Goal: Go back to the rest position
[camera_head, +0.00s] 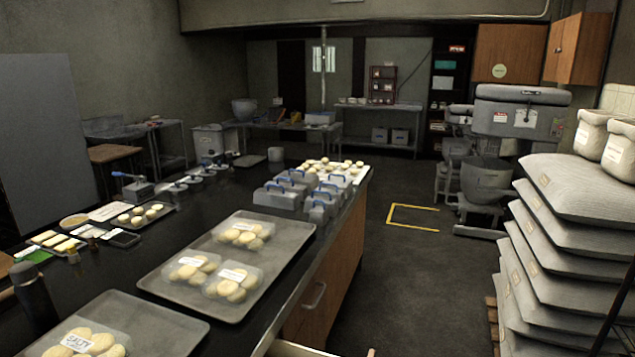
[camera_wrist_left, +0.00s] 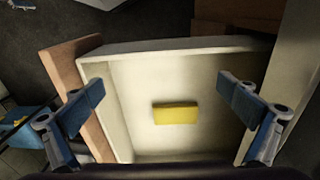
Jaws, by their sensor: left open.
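My left gripper (camera_wrist_left: 161,84) shows in the left wrist view with its two blue-padded fingers wide apart and nothing between them. It is above an open, cream-coloured drawer (camera_wrist_left: 190,46) with a wooden front at the left. A yellow block-like item (camera_wrist_left: 176,113) lies on the drawer floor, apart from the fingers. In the head view only a bit of the drawer (camera_head: 292,349) shows at the bottom edge. Neither gripper shows in the head view, and my right gripper is in no view.
A long dark counter (camera_head: 120,262) carries trays (camera_head: 170,258) with packed round pale goods, blue-handled metal pieces (camera_head: 290,190) and a dark bottle (camera_head: 34,292). Stacked sacks (camera_head: 565,245) and a mixer (camera_head: 487,180) stand at the right. The floor (camera_head: 425,275) between is clear.

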